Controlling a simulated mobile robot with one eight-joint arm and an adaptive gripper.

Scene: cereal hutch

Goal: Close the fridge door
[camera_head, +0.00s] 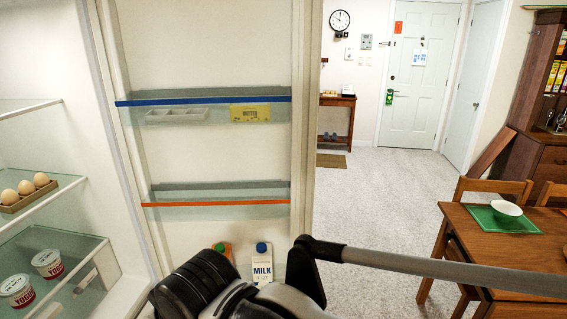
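The fridge door (215,148) stands open, with its inner side facing me in the left half of the head view. A blue-edged shelf (200,98) and an orange-edged shelf (215,203) run across it. A milk carton (262,266) and an orange carton with a green cap (222,249) stand low in the door, partly hidden by my arm. The open fridge interior (50,130) is at the far left. My arm crosses the bottom of the view in front of the door's lower part. My gripper's fingers do not show.
Eggs (28,190) and yogurt cups (47,263) sit on the fridge shelves. A butter pack (250,113) is on the door's upper shelf. Clear carpet (375,205) lies right of the door. A wooden table (490,245) and chairs stand at the right.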

